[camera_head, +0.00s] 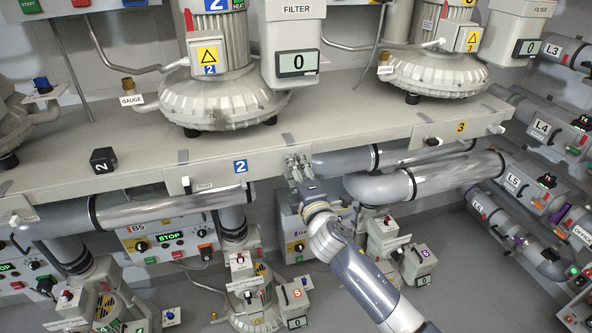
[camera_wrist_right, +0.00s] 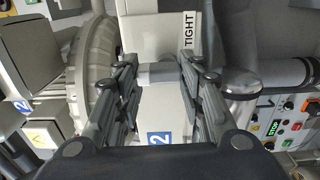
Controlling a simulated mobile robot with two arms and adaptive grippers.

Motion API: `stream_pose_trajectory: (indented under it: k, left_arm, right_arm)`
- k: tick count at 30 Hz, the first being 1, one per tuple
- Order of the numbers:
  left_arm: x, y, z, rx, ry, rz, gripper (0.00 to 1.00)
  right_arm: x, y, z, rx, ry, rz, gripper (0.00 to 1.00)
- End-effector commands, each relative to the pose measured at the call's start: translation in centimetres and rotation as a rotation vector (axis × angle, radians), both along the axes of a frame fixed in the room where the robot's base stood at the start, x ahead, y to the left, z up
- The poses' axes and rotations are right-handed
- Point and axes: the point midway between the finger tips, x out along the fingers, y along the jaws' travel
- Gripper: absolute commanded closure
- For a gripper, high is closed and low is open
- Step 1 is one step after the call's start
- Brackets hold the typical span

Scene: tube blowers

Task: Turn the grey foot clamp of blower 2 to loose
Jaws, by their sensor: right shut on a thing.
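Blower 2 (camera_head: 218,98) stands on the long bench, its grey ribbed housing also showing in the right wrist view (camera_wrist_right: 95,68). My right gripper (camera_head: 297,165) is at the bench's front edge, to the right of the blue 2 plate (camera_head: 240,166). In the right wrist view my right gripper (camera_wrist_right: 160,74) is shut on a grey piece, the foot clamp (camera_wrist_right: 158,70). A TIGHT label (camera_wrist_right: 190,30) is beside it. The gripper hides the clamp in the head view, and the clamp's exact angle is hard to tell. My left gripper is not in view.
The bench front (camera_head: 345,143) runs across, with a yellow 3 plate (camera_head: 460,127) to the right. Large grey pipes (camera_head: 430,178) pass below it, close to my right arm. Smaller blowers (camera_head: 250,290) and control boxes (camera_head: 165,240) stand lower down.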

Motion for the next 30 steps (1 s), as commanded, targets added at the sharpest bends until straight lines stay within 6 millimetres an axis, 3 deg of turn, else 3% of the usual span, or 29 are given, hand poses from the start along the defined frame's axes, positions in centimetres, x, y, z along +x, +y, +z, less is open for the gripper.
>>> stream_pose_trajectory:
  k: [1,3,4,17,23,30]
  left_arm:
    - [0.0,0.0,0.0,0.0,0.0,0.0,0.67]
    - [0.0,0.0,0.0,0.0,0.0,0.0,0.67]
    - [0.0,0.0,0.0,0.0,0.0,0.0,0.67]
    - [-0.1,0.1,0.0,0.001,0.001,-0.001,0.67]
    - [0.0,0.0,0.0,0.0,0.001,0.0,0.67]
    - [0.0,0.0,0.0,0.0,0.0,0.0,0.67]
  right_arm:
    - [0.0,0.0,-0.1,-0.003,0.0,0.0,0.61]
    - [0.0,0.0,-0.1,-0.003,0.0,0.0,0.46]
    - [0.0,0.0,-0.1,-0.003,0.0,0.0,0.43]
    - [-0.4,-0.2,-0.1,0.0,0.001,0.0,0.43]
    - [-2.8,-0.9,-0.2,-0.002,0.0,0.001,0.43]
    - [-6.9,-2.2,-0.2,-0.001,0.003,0.001,0.43]
